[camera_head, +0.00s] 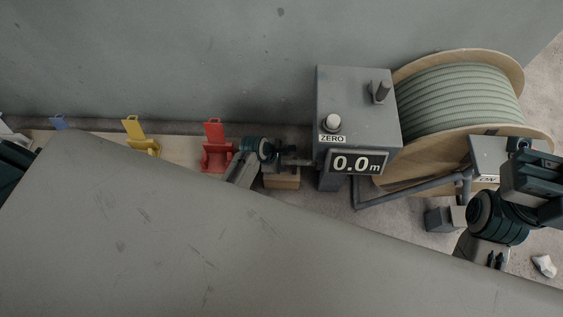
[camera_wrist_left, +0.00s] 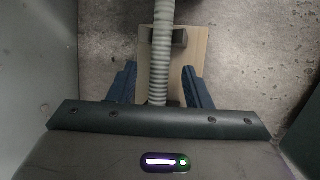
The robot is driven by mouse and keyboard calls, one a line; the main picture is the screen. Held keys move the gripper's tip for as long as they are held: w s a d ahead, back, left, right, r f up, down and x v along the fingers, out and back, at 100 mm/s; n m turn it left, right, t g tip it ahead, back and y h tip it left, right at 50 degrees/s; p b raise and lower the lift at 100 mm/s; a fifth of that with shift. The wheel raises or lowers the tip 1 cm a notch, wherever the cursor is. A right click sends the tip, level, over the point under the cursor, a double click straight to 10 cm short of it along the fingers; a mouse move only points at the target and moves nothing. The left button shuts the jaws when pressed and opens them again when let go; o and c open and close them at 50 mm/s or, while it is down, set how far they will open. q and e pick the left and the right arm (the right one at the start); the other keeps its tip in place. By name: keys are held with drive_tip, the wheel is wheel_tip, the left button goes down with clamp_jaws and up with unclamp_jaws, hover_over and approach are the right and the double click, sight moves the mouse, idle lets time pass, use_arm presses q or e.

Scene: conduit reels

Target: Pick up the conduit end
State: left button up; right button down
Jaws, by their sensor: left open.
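The ribbed grey-green conduit (camera_wrist_left: 162,50) runs down the middle of the left wrist view, over a dark rest (camera_wrist_left: 180,38) on a wooden block (camera_wrist_left: 200,50). My left gripper (camera_wrist_left: 160,82) is open, with one blue finger on each side of the conduit and gaps between. The conduit's lower part goes out of sight behind the gripper body. In the head view my left wrist (camera_head: 258,150) is beside the wooden block (camera_head: 282,181), and its fingers are hard to make out.
A grey meter box (camera_head: 350,100) reading 0.0 m stands right of the left wrist. Behind it is a wooden reel (camera_head: 480,62) wound with conduit. Red (camera_head: 214,150), yellow (camera_head: 138,138) and blue (camera_head: 58,122) holders line the left. A large grey panel (camera_head: 200,235) fills the foreground.

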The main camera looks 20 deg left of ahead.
use_arm(q)
drive_tip(key=shift+r, duration=0.1)
clamp_jaws()
